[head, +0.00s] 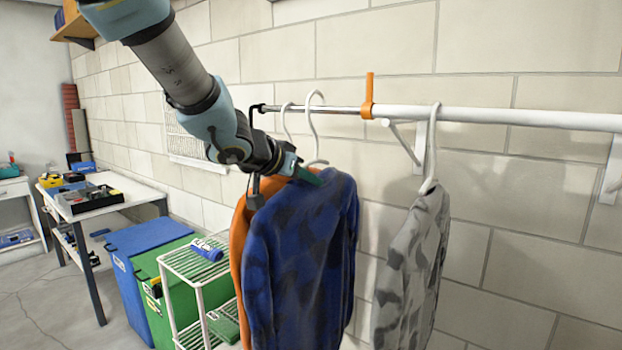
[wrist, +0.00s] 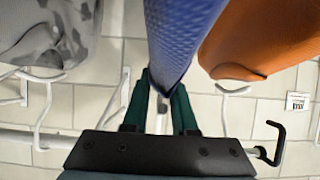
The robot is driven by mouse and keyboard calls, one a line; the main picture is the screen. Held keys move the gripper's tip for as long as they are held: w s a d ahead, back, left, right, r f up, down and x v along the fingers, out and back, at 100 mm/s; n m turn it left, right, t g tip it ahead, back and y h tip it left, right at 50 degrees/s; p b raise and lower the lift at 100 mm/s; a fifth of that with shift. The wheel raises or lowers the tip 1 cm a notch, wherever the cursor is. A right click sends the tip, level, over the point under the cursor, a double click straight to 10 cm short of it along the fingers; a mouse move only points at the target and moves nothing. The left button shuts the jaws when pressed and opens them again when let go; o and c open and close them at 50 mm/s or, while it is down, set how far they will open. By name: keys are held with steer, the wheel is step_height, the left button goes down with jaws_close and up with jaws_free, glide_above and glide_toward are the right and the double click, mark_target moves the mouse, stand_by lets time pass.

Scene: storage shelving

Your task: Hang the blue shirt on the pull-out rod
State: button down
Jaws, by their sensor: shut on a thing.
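The blue shirt (head: 300,250), dark-patterned, hangs upright below the pull-out rod (head: 335,109), in front of an orange shirt (head: 238,240). My gripper (head: 308,175) is shut at the blue shirt's collar, on its hanger. The blue shirt's white hanger (head: 314,125) has its hook up at rod height; I cannot tell if the hook rests on the rod. In the wrist view, the green fingers of my gripper (wrist: 160,105) flank the hanger neck, below the blue shirt (wrist: 180,35). My gripper hides the middle of the rod there.
A grey shirt (head: 412,265) hangs on the thick white rail (head: 510,117) to the right. An orange upright piece (head: 369,95) stands where rail and rod meet. A white wire rack (head: 195,265), blue and green bins and a workbench (head: 115,195) stand at left.

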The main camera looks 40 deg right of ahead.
mark_target(328, 170)
steer(key=shift+w+d, duration=0.35)
steer(key=shift+d, duration=1)
steer(key=shift+w+d, duration=0.3)
steer(key=shift+d, duration=1)
steer(key=shift+w+d, duration=0.35)
steer(key=shift+d, duration=1)
steer(key=shift+f+b, duration=0.7)
steer(key=shift+f, duration=0.3)
